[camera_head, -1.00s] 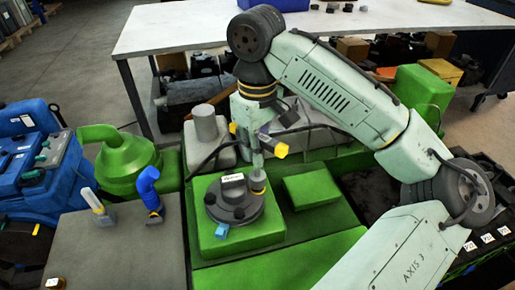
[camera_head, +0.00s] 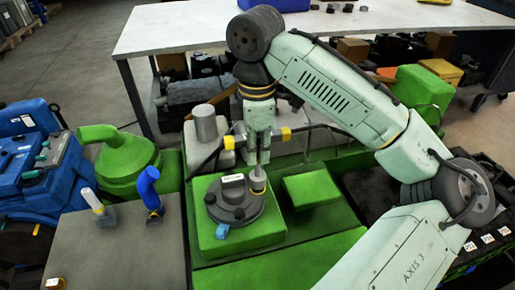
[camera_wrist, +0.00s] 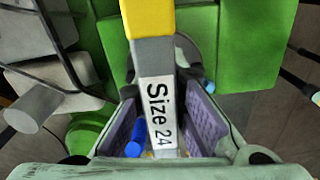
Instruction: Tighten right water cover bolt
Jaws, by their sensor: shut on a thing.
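My gripper (camera_head: 258,140) is shut on a grey tool with yellow ends (camera_head: 285,134), its label reading "Size 24" (camera_wrist: 158,112). In the wrist view my gripper's purple-padded fingers (camera_wrist: 155,115) are on either side of it. The tool's shaft runs down to a socket end (camera_head: 257,181) at the right side of the round dark grey water cover (camera_head: 232,203). The right bolt is hidden beneath the socket, and I cannot tell how far it is seated. The cover lies on a green block and has a pale label on top and a blue piece (camera_head: 222,231) at its front.
A grey table (camera_head: 120,255) at left holds a blue-handled tool (camera_head: 149,188) and a white-handled one (camera_head: 95,203). A grey cylinder (camera_head: 205,124) stands behind the cover, and a green block (camera_head: 312,188) is to its right. A white-topped bench (camera_head: 180,28) is at the back.

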